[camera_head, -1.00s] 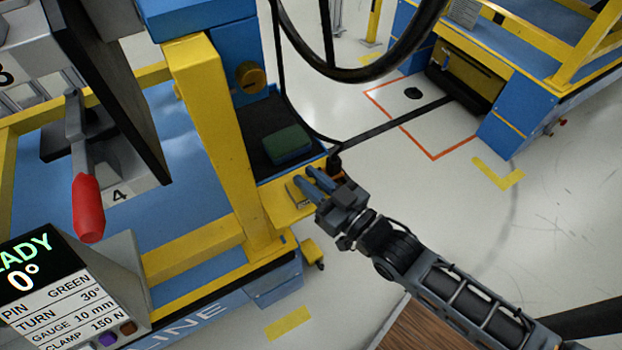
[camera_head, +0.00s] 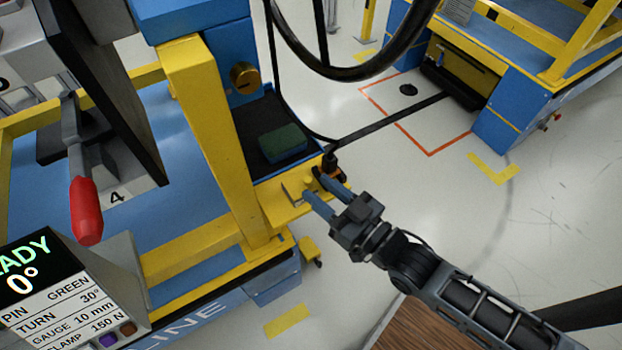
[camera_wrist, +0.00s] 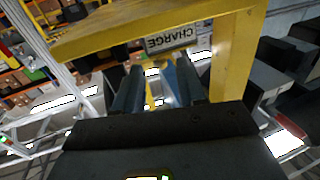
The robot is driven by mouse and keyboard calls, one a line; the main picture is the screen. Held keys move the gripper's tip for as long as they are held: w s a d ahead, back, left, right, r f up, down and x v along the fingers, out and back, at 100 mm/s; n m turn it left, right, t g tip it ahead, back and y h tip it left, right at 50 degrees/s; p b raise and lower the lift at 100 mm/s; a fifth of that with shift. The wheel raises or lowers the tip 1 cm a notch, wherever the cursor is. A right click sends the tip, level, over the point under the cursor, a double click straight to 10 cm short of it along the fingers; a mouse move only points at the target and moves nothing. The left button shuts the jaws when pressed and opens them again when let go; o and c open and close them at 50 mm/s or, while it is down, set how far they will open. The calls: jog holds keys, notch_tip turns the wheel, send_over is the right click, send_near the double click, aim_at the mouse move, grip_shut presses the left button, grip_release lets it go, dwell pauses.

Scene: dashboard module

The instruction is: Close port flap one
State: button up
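My gripper (camera_head: 322,192) is at the front right corner of the yellow frame, its two blue fingers spread apart with a gap between them. In the wrist view its fingers (camera_wrist: 155,88) also stand apart, with a thin yellow piece (camera_wrist: 151,94) visible between or beyond them. A plate reading CHARGE (camera_wrist: 171,42) shows upside down on the yellow frame (camera_wrist: 120,38). In the head view, a small yellow part (camera_head: 309,184) sits on the yellow ledge (camera_head: 281,207) by the fingertips. I cannot tell for sure which part is flap one, or its angle.
A dark tray (camera_head: 255,117) with a green block (camera_head: 283,142) lies behind the ledge. A yellow post (camera_head: 208,125) stands left of it. A thick black cable (camera_head: 345,72) loops above. A red-handled lever (camera_head: 86,205) is at left.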

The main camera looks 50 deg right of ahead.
jog(key=shift+s+a, duration=0.1)
jog(key=shift+s, duration=1.7)
jog(key=s+a+r+g+y, duration=0.1)
jog(key=s+a+r+g, duration=0.15)
jog(key=s+r, duration=0.55)
jog(key=s+a+r+g, duration=0.1)
jog(key=s+a+r, duration=0.4)
jog(key=s, duration=0.4)
notch_tip(320, 180, up, 17)
jog(key=d+p, duration=0.1)
jog(key=p, duration=1.6)
jog(key=shift+s+d+n, duration=0.15)
jog(key=shift+d+n, duration=0.1)
jog(key=shift+n, duration=0.15)
